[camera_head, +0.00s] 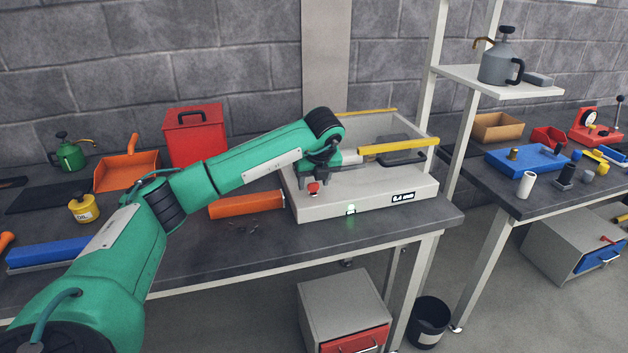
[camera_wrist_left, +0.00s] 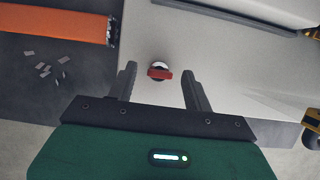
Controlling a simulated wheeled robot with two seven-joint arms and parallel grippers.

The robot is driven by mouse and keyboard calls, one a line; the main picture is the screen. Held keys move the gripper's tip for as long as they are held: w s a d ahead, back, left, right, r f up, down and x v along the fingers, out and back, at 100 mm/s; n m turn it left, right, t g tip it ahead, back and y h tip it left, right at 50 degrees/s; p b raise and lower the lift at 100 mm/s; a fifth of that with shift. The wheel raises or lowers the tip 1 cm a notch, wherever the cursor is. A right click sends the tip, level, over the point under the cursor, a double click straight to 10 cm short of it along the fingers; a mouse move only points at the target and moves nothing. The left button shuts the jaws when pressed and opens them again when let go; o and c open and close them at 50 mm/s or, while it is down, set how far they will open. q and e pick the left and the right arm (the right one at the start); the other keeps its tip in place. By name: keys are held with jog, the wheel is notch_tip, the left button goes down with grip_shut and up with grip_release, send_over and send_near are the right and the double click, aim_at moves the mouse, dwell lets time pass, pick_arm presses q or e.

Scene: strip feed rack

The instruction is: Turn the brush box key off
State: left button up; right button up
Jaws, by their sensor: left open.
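The brush box (camera_head: 365,205) is a light grey box on the workbench, with a green glowing lamp (camera_head: 351,209) on its front. The red key (camera_head: 313,188) sits on its top near the left end. In the left wrist view the key (camera_wrist_left: 160,73) has a red bar lying crosswise over a pale round base. My left gripper (camera_head: 316,182) is over the key, pointing down. In the wrist view its two fingers (camera_wrist_left: 157,82) are apart, one to each side of the key and a little short of it, with nothing between them gripped. My right gripper is out of view.
An orange brush or bar (camera_head: 245,204) lies left of the box, with small scraps (camera_head: 240,230) in front of it. A red toolbox (camera_head: 195,135) and orange dustpan (camera_head: 127,170) stand behind my arm.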

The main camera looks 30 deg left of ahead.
pick_arm(q)
jog(key=shift+f, duration=0.2)
jog(key=c, duration=1)
